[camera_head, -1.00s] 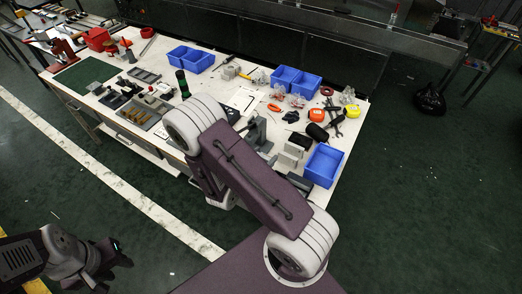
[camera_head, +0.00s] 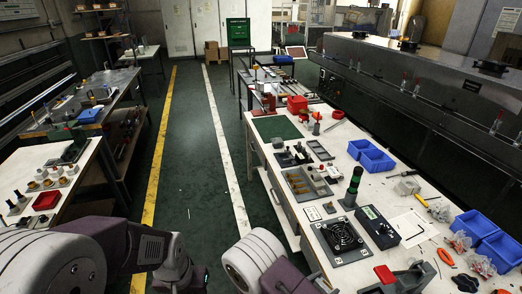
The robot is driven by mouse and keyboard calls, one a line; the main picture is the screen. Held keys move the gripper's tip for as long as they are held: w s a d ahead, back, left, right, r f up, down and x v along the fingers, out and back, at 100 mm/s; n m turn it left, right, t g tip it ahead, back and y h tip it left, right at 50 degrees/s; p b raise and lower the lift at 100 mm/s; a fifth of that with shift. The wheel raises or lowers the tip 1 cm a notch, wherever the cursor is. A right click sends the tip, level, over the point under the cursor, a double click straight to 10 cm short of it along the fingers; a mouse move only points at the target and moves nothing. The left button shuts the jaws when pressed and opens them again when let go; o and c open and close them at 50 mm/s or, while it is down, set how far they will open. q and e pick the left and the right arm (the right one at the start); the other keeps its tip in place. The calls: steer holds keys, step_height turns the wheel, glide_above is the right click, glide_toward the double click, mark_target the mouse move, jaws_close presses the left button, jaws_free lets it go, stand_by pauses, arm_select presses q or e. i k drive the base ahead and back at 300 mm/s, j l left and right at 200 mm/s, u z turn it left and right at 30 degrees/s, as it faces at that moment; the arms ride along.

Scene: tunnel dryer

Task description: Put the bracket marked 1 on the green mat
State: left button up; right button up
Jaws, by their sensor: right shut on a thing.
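The green mat (camera_head: 276,127) lies flat at the far left end of the long white table on the right. Small grey and dark parts (camera_head: 290,156) sit just in front of it. I cannot read a mark 1 on any part at this size. My right arm comes up at the bottom middle. Only a small dark bit of my right gripper (camera_head: 319,281) shows beside its link, at the table's near edge. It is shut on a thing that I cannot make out. My left arm stands at the bottom left, with its gripper out of view.
The long table (camera_head: 352,193) holds a grey tray (camera_head: 303,185), a black fan unit (camera_head: 340,236), a dark green cylinder (camera_head: 353,183) and blue bins (camera_head: 371,156). A side bench (camera_head: 50,185) stands at left. The floor aisle (camera_head: 190,170) between is clear.

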mark_target(276, 126)
steer(key=i+j+u, duration=0.15)
steer(key=i+j, duration=0.15)
steer(key=i, duration=0.95)
steer(key=i+j+u, duration=0.2)
steer(key=i, duration=1.1)
steer(key=i+j+z, duration=0.1)
steer(key=i+z, duration=0.3)
steer(key=i+j+z, duration=0.2)
steer(key=i+z, duration=0.25)
steer(key=i+j+z, duration=0.65)
steer(key=z, duration=0.2)
steer(key=j, duration=0.1)
